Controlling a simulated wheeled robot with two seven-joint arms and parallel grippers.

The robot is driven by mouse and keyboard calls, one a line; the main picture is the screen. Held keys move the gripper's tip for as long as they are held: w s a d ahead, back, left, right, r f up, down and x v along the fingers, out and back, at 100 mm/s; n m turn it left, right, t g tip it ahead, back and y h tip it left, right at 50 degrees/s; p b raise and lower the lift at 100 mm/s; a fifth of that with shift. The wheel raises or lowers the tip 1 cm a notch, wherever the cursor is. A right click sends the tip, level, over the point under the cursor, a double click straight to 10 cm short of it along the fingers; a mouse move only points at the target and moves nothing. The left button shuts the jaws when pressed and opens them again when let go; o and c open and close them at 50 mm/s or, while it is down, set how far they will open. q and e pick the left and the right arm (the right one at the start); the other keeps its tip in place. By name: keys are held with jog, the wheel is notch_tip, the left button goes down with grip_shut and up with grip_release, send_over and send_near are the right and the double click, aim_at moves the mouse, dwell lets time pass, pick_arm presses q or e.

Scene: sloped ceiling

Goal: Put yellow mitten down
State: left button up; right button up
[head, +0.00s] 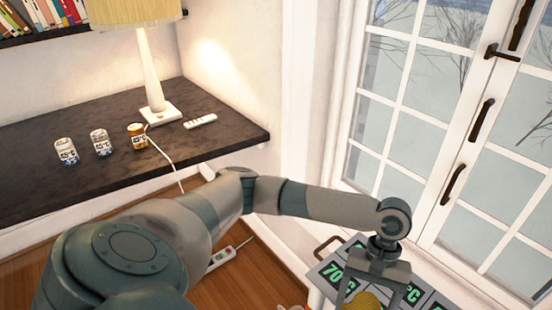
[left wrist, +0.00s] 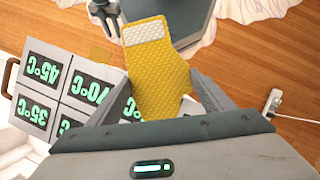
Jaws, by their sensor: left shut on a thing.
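My left gripper (head: 372,292) is at the bottom right of the head view, shut on the yellow mitten (head: 366,301). The left wrist view shows the quilted yellow mitten (left wrist: 158,75), with a pale cuff patch, between the two fingers of that gripper (left wrist: 158,92). The mitten is held beside and partly over a surface of grey panels (head: 330,272) marked with green temperatures. The panels also show in the left wrist view (left wrist: 66,88), reading 45°C, 35°C and 70°C; others are partly hidden. A dark gripper-like part, probably my right gripper (left wrist: 104,12), is cut off at the top there.
A dark shelf (head: 215,130) holds a lamp (head: 150,75), a white remote (head: 200,121) and three small cans (head: 100,142). Paned glass doors (head: 450,130) stand at the right. A power strip (head: 228,254) lies on the wooden floor (head: 255,280).

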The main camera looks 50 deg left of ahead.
pick_arm(q)
jog(key=a+m, duration=0.1)
jog(key=s+a+f+m+y, duration=0.1)
jog(key=a+m, duration=0.1)
jog(key=a+m+y, duration=0.1)
jog(key=a+m, duration=0.1)
jog(key=shift+s+f+g, duration=0.25)
jog(key=shift+s+g, duration=0.05)
jog(key=shift+s, duration=0.05)
jog(key=shift+a, duration=0.1)
